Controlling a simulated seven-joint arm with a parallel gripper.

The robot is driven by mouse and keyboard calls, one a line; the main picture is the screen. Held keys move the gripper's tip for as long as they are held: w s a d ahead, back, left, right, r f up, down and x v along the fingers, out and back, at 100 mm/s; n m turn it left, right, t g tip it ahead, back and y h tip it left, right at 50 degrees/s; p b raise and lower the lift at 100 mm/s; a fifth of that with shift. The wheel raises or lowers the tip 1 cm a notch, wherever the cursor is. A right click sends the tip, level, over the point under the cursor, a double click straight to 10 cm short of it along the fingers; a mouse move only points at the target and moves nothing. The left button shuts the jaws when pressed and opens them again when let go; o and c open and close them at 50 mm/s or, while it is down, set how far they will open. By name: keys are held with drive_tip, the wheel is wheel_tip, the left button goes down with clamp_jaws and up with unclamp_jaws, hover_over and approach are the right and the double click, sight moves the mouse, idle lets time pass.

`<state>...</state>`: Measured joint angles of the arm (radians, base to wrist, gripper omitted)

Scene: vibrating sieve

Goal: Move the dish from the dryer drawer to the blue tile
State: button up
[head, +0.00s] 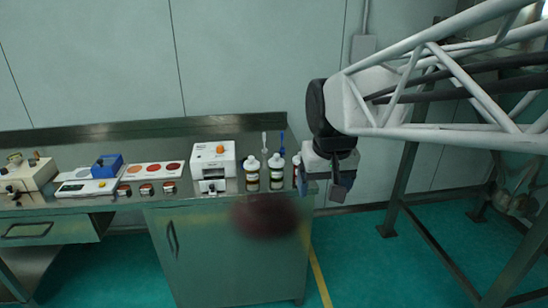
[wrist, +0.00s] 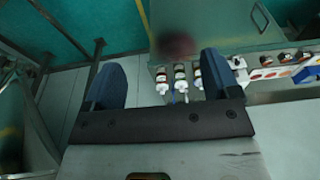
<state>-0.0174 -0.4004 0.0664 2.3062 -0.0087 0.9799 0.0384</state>
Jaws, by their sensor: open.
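A white box-shaped device with an orange button (head: 213,160), which looks like the dryer, stands on the counter with a small drawer front (head: 213,186) low on its face. I cannot make out a dish in that drawer. My gripper (head: 341,186) is open and empty, in the air right of the counter's right end, well away from the dryer. Its two blue-grey fingers are spread wide in the wrist view (wrist: 163,62).
Brown bottles with white caps (head: 264,170) stand between the dryer and my gripper. A panel with coloured circles (head: 155,170) and small jars (head: 147,189) lie left of the dryer. A blurred dark red patch (head: 265,215) hangs before the cabinet (head: 225,255).

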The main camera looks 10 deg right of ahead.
drive_tip(key=s+f, duration=0.3)
drive_tip(key=s, duration=0.3)
drive_tip(key=s+d+f, duration=0.1)
drive_tip(key=s+f, duration=0.2)
drive_tip(key=s, duration=0.4)
drive_tip(key=shift+s, duration=0.3)
idle(0.6)
